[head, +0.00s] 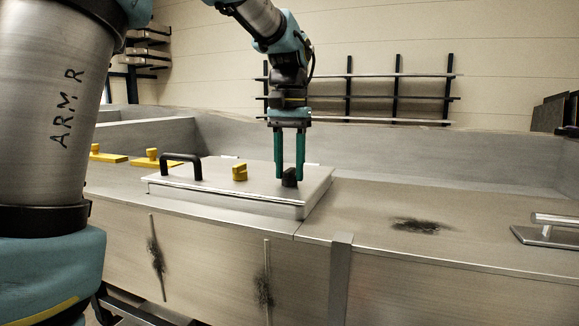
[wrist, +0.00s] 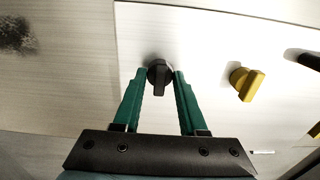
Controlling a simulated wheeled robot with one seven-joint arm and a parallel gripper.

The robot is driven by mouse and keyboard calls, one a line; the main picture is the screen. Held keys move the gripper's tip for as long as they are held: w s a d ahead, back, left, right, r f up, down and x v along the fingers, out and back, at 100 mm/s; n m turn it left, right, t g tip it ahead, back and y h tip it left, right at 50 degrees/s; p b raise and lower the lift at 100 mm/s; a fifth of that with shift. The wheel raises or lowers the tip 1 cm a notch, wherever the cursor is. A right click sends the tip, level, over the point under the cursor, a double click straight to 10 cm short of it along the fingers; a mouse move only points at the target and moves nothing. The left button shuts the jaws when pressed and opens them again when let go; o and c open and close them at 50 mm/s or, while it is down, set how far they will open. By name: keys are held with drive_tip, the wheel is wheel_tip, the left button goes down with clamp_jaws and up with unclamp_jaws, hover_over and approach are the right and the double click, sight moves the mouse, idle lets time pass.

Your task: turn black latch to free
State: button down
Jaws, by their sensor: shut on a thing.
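The black latch (head: 290,178) is a small dark knob on the right part of a raised metal lid (head: 215,190). It also shows in the wrist view (wrist: 159,74), with its grip pointing toward my gripper's body. My gripper (head: 289,180) points down from above with its green fingers on either side of the latch. In the wrist view the fingertips (wrist: 161,73) are shut on the latch. Part of the latch is hidden by the fingers in the head view.
A yellow latch (head: 239,173) and a black handle (head: 181,163) stand on the same lid, left of my gripper. More yellow latches (head: 151,157) lie further left. A metal handle (head: 548,228) is at the right. The deck between has a dark smudge (head: 420,225) and is clear.

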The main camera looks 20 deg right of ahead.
drive_tip(key=shift+r+m, duration=0.1)
drive_tip(key=shift+m, duration=0.2)
drive_tip(key=m+p, duration=0.2)
drive_tip(key=m, duration=0.1)
drive_tip(key=shift+r, duration=0.1)
drive_tip(key=m+p, duration=0.3)
drive_tip(key=m, duration=0.3)
drive_tip(key=m+p, duration=0.2)
drive_tip(key=m, duration=0.2)
drive_tip(key=shift+m+p, duration=0.95)
drive_tip(key=shift+m, duration=1.15)
drive_tip(key=shift+c, duration=2.2)
unclamp_jaws()
